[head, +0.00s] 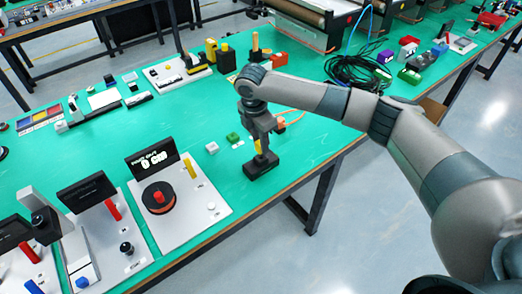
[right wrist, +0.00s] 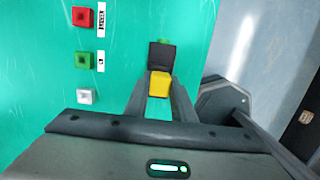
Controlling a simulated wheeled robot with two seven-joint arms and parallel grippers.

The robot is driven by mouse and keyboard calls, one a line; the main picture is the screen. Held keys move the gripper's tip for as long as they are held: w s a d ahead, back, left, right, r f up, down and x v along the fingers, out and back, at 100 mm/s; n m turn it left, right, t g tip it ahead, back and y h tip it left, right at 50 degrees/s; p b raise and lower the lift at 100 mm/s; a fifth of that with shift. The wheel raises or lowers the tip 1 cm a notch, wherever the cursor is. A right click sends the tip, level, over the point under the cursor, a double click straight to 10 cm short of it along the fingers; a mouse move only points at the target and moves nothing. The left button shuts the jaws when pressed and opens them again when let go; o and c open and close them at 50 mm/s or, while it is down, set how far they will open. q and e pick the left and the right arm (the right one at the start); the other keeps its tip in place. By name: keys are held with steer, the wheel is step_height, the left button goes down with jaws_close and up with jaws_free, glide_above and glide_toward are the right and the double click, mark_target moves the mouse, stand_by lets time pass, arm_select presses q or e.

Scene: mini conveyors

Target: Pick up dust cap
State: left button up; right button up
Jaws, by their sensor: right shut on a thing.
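A small yellow piece (right wrist: 160,84), which appears to be the dust cap, sits between the fingers of my right gripper (right wrist: 159,98). A black block (right wrist: 162,56) is just beyond it, with a bit of green at its far end. In the head view, my right gripper (head: 261,147) points down and is shut on the yellow piece, right above the black block (head: 261,166) on the green table near its front edge. Whether the yellow piece still touches the block is unclear. My left gripper is out of view.
White (right wrist: 85,96), green (right wrist: 84,60) and red (right wrist: 84,17) buttons lie left of the gripper. A grey panel with a round black dial (head: 159,198) stands to the left on the green table (head: 110,145). A black cable coil (head: 358,72) lies at the back right.

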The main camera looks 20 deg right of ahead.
steer(key=s+d+r+b, duration=0.2)
steer(key=d+r, duration=0.5)
steer(key=d, duration=0.4)
steer(key=shift+s+d+r+b, duration=0.2)
steer(key=shift+s+r+b, duration=0.15)
steer(key=shift+b, duration=0.45)
steer(key=s+a+m+g, duration=0.1)
steer(key=s+a+m, duration=0.4)
steer(key=s+m, duration=0.4)
steer(key=s+a+m+y, duration=0.1)
steer(key=s+a+m, duration=0.4)
steer(key=s+m, duration=0.4)
steer(key=shift+m+g, duration=0.4)
steer(key=shift+m, duration=1.6)
steer(key=shift+f, duration=0.1)
